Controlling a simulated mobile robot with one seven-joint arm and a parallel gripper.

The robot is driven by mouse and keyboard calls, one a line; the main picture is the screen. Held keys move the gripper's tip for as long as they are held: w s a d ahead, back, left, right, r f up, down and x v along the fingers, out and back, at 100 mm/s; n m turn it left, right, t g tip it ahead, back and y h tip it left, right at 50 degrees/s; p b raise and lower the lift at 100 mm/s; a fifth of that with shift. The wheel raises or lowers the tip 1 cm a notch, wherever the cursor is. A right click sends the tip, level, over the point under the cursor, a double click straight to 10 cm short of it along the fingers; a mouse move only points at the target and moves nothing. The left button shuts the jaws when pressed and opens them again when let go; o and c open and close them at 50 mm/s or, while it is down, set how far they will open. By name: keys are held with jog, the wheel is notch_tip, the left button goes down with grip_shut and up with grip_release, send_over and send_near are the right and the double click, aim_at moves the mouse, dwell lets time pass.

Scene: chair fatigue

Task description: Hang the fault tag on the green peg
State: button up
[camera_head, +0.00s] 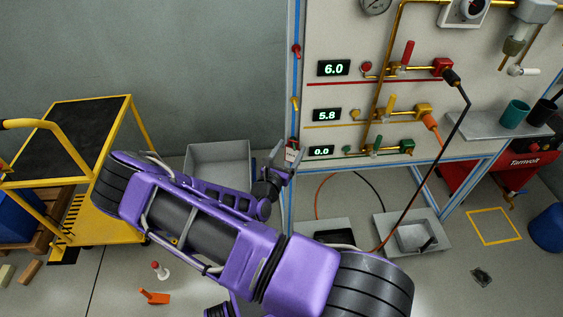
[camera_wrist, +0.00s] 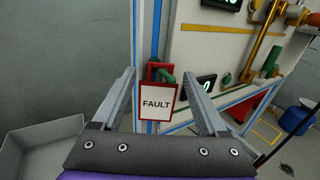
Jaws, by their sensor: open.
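The fault tag (camera_wrist: 157,103) is a white plate with a red border and the word FAULT, upright in the wrist view. Its red top loop (camera_wrist: 151,71) appears to be around the green peg (camera_wrist: 166,77), which shows just above the plate. In the head view the tag (camera_head: 292,153) is small, at the blue post on the board's left edge. My gripper (camera_wrist: 158,76) is open, with one finger on each side of the tag and a visible gap to both. In the head view my gripper (camera_head: 284,158) is at the tag; exact contact there is too small to tell.
A red peg (camera_head: 296,51) and a yellow peg (camera_head: 294,103) sit higher on the same post. The gauge board (camera_head: 340,100) with valves and displays is to the right. A grey bin (camera_head: 220,155) stands behind my arm, and a yellow cart (camera_head: 85,125) is at left.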

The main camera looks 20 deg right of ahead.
jog(key=p+v, duration=0.1)
jog(key=v, duration=1.6)
jog(key=shift+r, duration=0.15)
